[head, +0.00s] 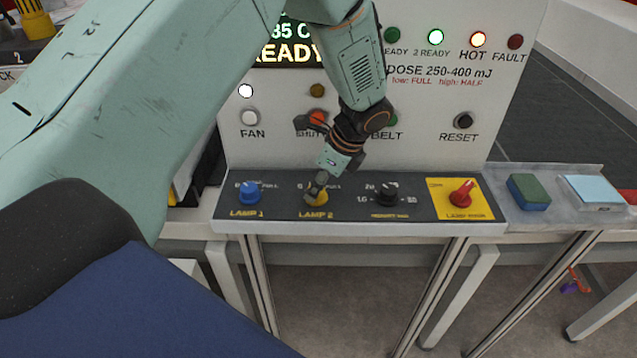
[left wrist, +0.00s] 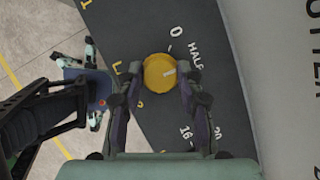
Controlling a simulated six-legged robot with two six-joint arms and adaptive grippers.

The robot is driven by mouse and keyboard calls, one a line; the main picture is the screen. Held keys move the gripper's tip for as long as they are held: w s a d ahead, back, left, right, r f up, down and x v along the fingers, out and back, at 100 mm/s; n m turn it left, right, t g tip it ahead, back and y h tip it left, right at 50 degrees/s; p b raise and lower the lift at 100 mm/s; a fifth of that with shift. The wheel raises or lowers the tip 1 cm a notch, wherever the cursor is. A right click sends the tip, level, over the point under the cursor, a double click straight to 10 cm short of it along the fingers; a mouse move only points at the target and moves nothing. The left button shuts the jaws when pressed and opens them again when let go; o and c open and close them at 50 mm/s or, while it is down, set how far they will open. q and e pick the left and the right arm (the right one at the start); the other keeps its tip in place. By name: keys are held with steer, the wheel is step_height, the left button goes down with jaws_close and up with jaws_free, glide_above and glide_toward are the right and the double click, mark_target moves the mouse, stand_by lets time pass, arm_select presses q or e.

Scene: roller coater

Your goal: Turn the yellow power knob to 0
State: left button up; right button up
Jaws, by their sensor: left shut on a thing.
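The yellow power knob (head: 317,198) is on the dark control strip above the label LAMP 2. My left gripper (head: 319,187) comes down from above and is shut on the yellow knob, a finger on each side in the left wrist view. It partly hides the knob and its scale in the head view. My right gripper is not in view.
A blue knob (head: 249,193) is left of the yellow one; a black knob (head: 387,194) and a red knob (head: 462,194) are to its right. Push buttons, including RESET (head: 464,120), are on the upright panel behind. Green and light-blue blocks lie at the right.

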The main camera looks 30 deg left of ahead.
arm_select(q)
steer(key=shift+w+n+g+p, duration=0.1)
steer(key=shift+n+g+p, duration=0.25)
steer(key=shift+n, duration=0.45)
steer(key=shift+w+n+g+h+p, duration=0.1)
steer(key=shift+n+g+h+p, duration=0.25)
steer(key=shift+n, duration=0.75)
steer(key=shift+w+a+r+n+g+h, duration=0.1)
steer(key=shift+n+g+h, duration=0.25)
steer(key=shift+n, duration=0.95)
steer(key=shift+w+n+g+h, duration=0.15)
steer(key=shift+n+g, duration=0.3)
steer(key=shift+n, duration=0.85)
steer(key=o, duration=0.8)
steer(key=shift+c, duration=0.2)
steer(key=o, duration=0.4)
steer(key=shift+s, duration=0.15)
steer(key=v, duration=1.2)
